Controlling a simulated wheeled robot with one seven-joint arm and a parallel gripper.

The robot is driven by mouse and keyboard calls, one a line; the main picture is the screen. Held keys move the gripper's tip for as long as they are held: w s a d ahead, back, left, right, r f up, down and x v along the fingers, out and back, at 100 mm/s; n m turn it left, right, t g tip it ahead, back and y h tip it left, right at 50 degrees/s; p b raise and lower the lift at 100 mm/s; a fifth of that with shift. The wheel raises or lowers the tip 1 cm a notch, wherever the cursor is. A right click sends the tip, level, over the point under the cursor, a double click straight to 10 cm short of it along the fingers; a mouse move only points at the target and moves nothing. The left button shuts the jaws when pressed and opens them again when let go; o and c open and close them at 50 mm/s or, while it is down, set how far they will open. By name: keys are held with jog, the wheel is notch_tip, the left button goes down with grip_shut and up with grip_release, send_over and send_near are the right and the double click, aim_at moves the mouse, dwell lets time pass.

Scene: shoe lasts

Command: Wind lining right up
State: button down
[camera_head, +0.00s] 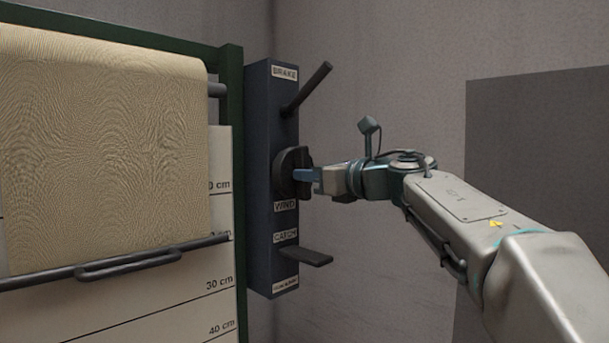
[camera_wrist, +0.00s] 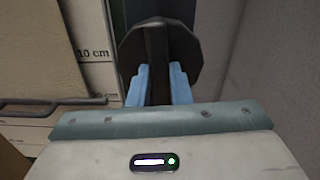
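The beige lining (camera_head: 110,150) hangs from a roll at the top of a green frame. Its dark hem bar (camera_head: 40,277), with a loop handle, crosses the scale board (camera_head: 190,310) above the 30 cm mark, near the partly hidden mark above it. The hem bar also shows in the wrist view (camera_wrist: 50,103). The dark round WIND knob (camera_head: 284,172) is on the control post. In the wrist view, my gripper (camera_wrist: 159,88) has its blue fingers on both sides of the knob's upright grip bar (camera_wrist: 157,50), seemingly touching it. The grip bar looks about vertical.
The dark blue post (camera_head: 262,230) also carries a BRAKE lever (camera_head: 308,88), slanting up right above the knob, and a CATCH pedal-like lever (camera_head: 305,256) below it. A grey panel (camera_head: 540,130) stands at the right. Open space lies below my arm.

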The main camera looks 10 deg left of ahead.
jog(key=m+p, duration=0.3)
jog(key=shift+m, duration=0.3)
dwell(0.3)
jog(key=shift+m+p, duration=1.65)
jog(key=shift+m, duration=0.05)
